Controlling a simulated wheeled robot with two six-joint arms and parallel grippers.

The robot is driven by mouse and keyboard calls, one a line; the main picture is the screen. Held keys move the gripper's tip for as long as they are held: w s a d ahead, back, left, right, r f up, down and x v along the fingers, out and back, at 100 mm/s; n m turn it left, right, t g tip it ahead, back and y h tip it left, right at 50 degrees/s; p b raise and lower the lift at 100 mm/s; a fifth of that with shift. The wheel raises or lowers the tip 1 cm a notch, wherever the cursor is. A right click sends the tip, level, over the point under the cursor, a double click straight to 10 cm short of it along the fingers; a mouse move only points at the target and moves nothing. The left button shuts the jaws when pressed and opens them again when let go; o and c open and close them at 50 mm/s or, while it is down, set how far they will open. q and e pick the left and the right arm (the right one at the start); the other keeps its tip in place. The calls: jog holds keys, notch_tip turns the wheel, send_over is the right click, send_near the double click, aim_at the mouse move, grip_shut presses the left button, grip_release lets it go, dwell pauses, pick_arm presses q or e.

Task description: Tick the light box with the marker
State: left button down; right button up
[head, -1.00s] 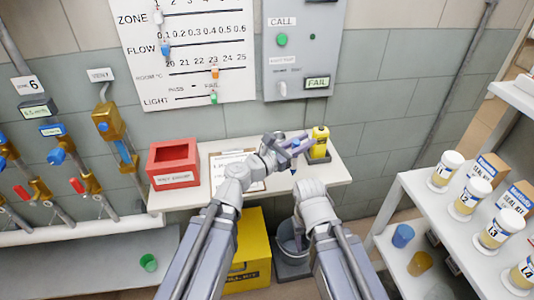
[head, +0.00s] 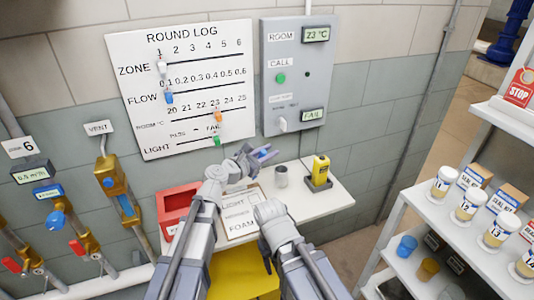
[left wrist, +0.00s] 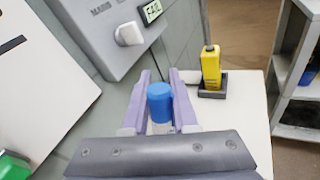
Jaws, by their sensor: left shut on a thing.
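My left gripper (head: 265,156) is raised over the back of the white shelf, in front of the wall. It is shut on a marker, whose blue end (left wrist: 160,100) shows between the purple fingers in the left wrist view. A check sheet (head: 240,212) lies on the shelf below my left wrist. Its rows read LIGHT, something like WASHER, and FOAM; the LIGHT row (head: 233,203) is near its top. I cannot make out marks in its boxes. The marker is apart from the sheet. My right wrist (head: 270,212) covers the sheet's right edge; its fingers are hidden.
A grey cup (head: 281,176) and a yellow device in a dark stand (head: 319,171) are on the shelf, right of the sheet. A red box (head: 176,205) is at left. The round log board (head: 185,88) and grey panel (head: 298,75) hang behind. The shelf's right front is clear.

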jog(key=shift+f, duration=0.1)
notch_tip(320, 180, down, 8)
jog(key=b, duration=0.7)
jog(key=shift+r+b, duration=0.2)
jog(key=shift+b, duration=0.2)
jog(key=shift+f+b, duration=0.6)
jog(key=shift+f, duration=0.05)
dwell(0.8)
dwell(0.4)
dwell(0.4)
